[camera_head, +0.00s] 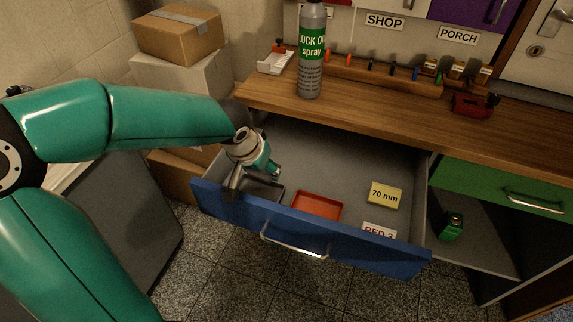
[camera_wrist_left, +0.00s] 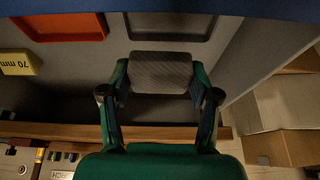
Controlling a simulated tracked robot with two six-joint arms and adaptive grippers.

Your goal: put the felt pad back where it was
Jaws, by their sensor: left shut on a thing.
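My left gripper (camera_head: 255,177) reaches down into the left part of the open blue drawer (camera_head: 345,243). In the left wrist view its two fingers (camera_wrist_left: 160,80) are shut on a grey, finely textured felt pad (camera_wrist_left: 161,72), one finger at each side. A dark grey tray (camera_wrist_left: 170,36) lies just beyond the pad in that view; it shows in the head view (camera_head: 277,197) below the gripper. The pad is not clearly made out in the head view. I cannot tell the pad's exact height above the drawer floor. My right gripper is not in view.
An orange-red tray (camera_head: 317,206) lies beside the dark tray. A yellow "70 mm" block (camera_head: 384,195) and a "RED 3" label (camera_head: 379,231) are at the drawer's right. A spray can (camera_head: 311,55) stands on the worktop (camera_head: 350,103). The drawer's middle back floor is clear.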

